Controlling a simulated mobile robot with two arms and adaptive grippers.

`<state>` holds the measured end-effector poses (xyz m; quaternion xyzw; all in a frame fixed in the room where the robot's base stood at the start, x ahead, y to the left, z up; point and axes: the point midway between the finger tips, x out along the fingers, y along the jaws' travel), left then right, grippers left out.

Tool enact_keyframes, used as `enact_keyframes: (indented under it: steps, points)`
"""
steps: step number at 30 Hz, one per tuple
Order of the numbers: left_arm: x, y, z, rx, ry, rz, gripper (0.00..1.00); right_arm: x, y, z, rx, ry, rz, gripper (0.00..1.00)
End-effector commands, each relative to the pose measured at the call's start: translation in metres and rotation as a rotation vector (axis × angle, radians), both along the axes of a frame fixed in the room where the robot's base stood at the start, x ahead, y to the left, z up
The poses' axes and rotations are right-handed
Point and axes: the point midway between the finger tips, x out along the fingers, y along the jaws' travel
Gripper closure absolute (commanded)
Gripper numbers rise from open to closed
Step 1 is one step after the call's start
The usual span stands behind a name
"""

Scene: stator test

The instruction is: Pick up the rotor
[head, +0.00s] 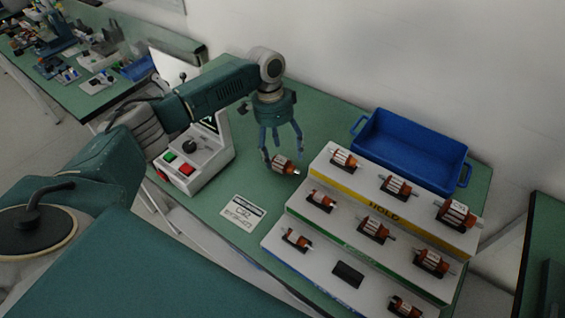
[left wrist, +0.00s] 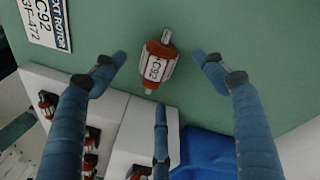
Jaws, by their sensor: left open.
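A rotor (head: 285,165) with an orange-brown and white body and a metal shaft lies on the green table below my left gripper (head: 281,152). In the left wrist view the rotor (left wrist: 155,66) carries the label C92 and sits between the spread blue fingers. The left gripper is open, with its fingertips close around the rotor; I cannot tell whether any touches it. A printed card (head: 243,214) lies in front of the rotor; its visible text in the left wrist view includes C92. My right gripper is not in view.
A white stepped rack (head: 325,232), with a HOLD label on its top step, bears several similar rotors and one empty dark cradle (head: 348,274). A blue bin (head: 411,150) stands behind it. A control box (head: 196,160) with green and red buttons stands left of the rotor.

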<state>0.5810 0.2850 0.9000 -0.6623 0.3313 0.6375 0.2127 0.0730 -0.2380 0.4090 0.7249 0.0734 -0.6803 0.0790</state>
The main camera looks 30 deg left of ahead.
Motion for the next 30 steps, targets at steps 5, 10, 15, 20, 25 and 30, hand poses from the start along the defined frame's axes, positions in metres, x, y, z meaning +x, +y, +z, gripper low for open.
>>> enact_keyframes:
  steps: [5,10,15,20,25,30]
  points:
    - [-0.002,-0.003,-0.026,0.001,0.004,0.0,0.28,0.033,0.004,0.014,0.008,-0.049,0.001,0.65]
    - [-0.002,-0.004,-0.036,0.001,0.001,0.0,0.28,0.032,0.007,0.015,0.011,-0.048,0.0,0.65]
    - [-0.002,-0.004,-0.036,0.001,0.001,0.0,0.28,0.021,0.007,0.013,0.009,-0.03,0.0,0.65]
    - [-0.002,-0.004,-0.036,0.002,0.001,0.001,0.6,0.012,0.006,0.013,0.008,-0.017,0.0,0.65]
    - [-0.002,-0.004,-0.036,0.002,0.002,0.001,0.94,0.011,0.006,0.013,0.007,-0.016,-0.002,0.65]
    - [-0.001,-0.004,-0.035,0.001,0.0,0.001,1.0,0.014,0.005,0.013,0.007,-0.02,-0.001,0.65]
